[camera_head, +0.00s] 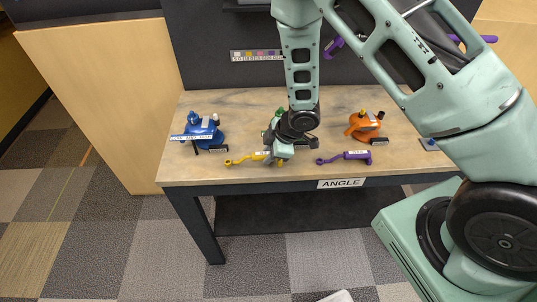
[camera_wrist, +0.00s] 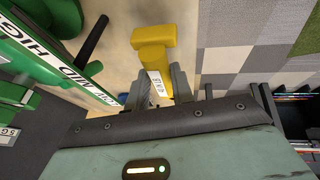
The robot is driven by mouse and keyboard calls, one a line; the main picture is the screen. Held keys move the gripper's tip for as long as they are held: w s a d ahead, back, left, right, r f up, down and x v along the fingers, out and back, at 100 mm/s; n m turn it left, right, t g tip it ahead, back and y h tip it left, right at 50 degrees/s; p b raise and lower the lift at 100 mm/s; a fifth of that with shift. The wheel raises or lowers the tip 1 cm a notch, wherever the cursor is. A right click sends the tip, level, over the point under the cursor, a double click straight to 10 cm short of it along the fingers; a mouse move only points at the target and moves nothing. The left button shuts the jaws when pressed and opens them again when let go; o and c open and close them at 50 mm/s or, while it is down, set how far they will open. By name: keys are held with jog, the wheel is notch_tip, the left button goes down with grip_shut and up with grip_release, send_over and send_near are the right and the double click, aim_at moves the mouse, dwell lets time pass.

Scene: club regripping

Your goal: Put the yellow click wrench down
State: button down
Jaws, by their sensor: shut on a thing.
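The yellow click wrench (camera_head: 246,158) is at the front middle of the workbench in the head view, its ring end pointing left. In the wrist view the wrench (camera_wrist: 152,42) runs between my two fingers, with a white label on its side. My gripper (camera_head: 282,153) points down over the bench and is shut on the wrench; the fingers also show in the wrist view (camera_wrist: 160,85). The gripper hides part of the wrench in the head view. I cannot tell whether the wrench touches the bench top (camera_head: 225,105).
A green machine (camera_wrist: 60,60) with labels stands close beside my gripper. A blue machine (camera_head: 203,131) is left, an orange one (camera_head: 365,125) right. A purple wrench (camera_head: 345,158) lies right of my gripper. The bench's front edge, labelled ANGLE (camera_head: 341,183), is near.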

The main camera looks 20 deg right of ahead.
jog(key=shift+f, duration=0.7)
jog(key=c, duration=1.2)
grip_release()
